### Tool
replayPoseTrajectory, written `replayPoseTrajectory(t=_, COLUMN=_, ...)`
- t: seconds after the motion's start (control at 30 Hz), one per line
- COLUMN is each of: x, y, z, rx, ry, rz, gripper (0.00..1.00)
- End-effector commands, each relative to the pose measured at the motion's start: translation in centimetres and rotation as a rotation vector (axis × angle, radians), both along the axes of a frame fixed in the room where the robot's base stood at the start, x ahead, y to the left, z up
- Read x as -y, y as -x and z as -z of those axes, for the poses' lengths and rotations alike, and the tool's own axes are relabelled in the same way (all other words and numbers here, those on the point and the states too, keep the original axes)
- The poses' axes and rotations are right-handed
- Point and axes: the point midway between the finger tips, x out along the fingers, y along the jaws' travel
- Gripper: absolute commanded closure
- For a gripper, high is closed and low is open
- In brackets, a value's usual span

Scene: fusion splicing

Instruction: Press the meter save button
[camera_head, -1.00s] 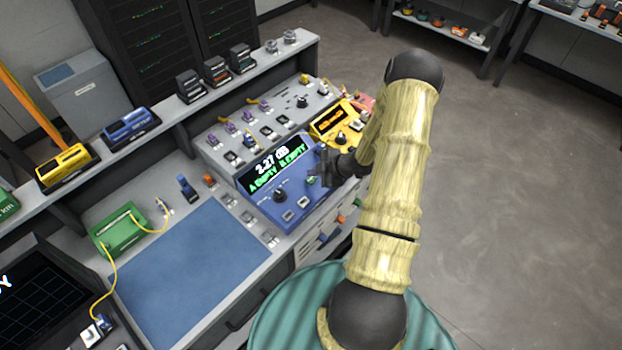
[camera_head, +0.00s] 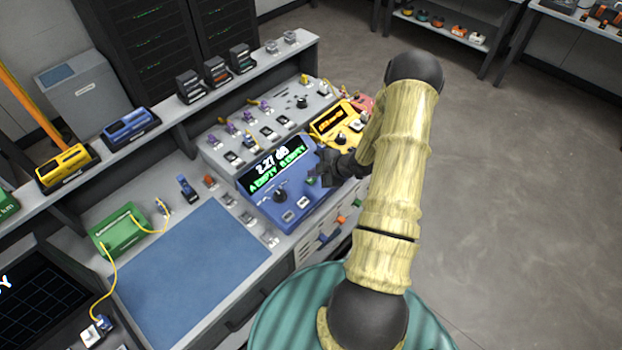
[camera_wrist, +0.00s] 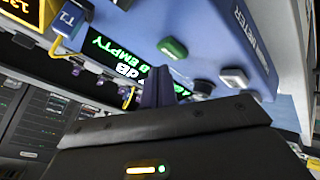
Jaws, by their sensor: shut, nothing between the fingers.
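The blue meter (camera_head: 264,201) stands on the bench, its screen (camera_head: 276,168) reading 2.27 dB, A EMPTY, B EMPTY. A green button (camera_head: 311,181) is on its face; it also shows in the wrist view (camera_wrist: 172,48). A pale grey button (camera_wrist: 234,78) and a dark knob (camera_wrist: 203,87) are beside it. No save label is readable. My gripper (camera_head: 320,173) is shut and empty over the meter's right part, close by the green button. In the wrist view my shut fingers (camera_wrist: 158,84) point toward the green button, which appears just beyond their tips; I cannot tell whether they touch.
A yellow device (camera_head: 332,120) stands just behind the meter, near my wrist. A grey panel with several connectors (camera_head: 262,120) runs behind. A blue mat (camera_head: 190,275) lies at the front left, clear. A green box with a yellow cable (camera_head: 120,232) is left of it.

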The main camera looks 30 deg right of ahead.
Motion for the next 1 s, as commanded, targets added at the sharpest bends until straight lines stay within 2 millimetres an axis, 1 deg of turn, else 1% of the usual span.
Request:
replayPoseTrajectory(t=0.5, x=0.00, y=0.00, z=0.02, rx=0.000, ry=0.000, rz=0.000, gripper=1.00)
replayPoseTrajectory(t=0.77, x=0.02, y=0.01, z=0.84, rx=0.000, ry=0.000, rz=0.000, gripper=1.00)
replayPoseTrajectory(t=1.0, x=0.02, y=0.02, z=0.81, rx=0.000, ry=0.000, rz=0.000, gripper=1.00)
